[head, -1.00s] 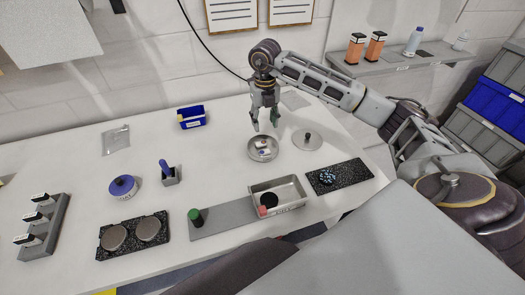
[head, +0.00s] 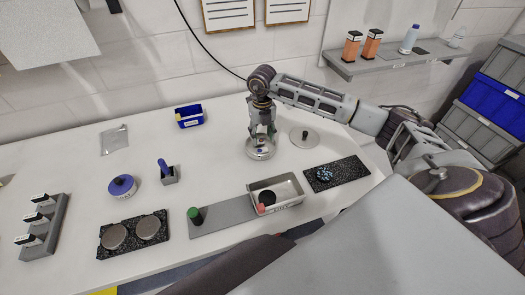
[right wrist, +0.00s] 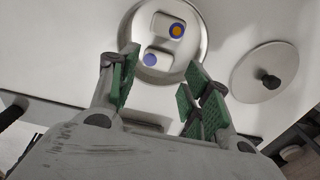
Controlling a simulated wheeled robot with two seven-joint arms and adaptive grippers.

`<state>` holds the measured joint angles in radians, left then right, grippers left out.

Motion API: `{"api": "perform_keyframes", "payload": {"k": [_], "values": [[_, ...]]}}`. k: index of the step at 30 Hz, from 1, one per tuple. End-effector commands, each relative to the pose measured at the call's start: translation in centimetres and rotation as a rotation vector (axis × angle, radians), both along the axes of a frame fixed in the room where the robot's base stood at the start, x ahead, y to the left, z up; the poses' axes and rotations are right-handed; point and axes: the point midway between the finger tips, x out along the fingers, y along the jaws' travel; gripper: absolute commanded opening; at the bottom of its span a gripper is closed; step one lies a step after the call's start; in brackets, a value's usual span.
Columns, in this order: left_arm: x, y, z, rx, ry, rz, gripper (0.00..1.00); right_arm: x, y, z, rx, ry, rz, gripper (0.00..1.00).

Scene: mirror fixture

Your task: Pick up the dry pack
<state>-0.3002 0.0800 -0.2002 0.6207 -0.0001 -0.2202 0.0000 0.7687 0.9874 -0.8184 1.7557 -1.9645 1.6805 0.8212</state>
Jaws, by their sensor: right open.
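Two small white packs lie in a round metal dish (right wrist: 198,42); the dish also shows in the head view (head: 258,156). In the right wrist view the farther pack (right wrist: 164,23) has an orange dot with a dark blue rim. The nearer pack (right wrist: 167,62) has a plain blue dot at its left end. I cannot read any label saying which is dry. My right gripper (head: 262,132) is over the dish, pointing down; its green-padded fingers (right wrist: 162,62) are apart with nothing held, on either side of the nearer pack in view. My left gripper is not in view.
A round lid (right wrist: 266,72) with a black knob lies right of the dish. A metal tray (head: 291,187) and a black speckled mat (head: 350,172) stand nearer the front. A blue bin (head: 189,116) is at the back left. The table between bin and dish is clear.

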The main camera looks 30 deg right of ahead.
Motion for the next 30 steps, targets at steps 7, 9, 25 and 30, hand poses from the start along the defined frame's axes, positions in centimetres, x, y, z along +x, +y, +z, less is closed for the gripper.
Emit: {"api": "perform_keyframes", "payload": {"k": [7,9,25,30], "values": [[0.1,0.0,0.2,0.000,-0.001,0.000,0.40,0.0,0.0,-1.1,0.000,-0.002,0.001,0.48],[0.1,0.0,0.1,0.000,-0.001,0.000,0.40,0.0,0.0,-1.1,0.000,-0.002,0.001,0.48],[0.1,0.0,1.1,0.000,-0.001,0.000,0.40,0.2,0.1,-3.4,-0.001,0.002,0.001,0.48],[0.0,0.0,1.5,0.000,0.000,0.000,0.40,0.3,0.1,-5.2,-0.001,0.001,0.000,0.48]]}}
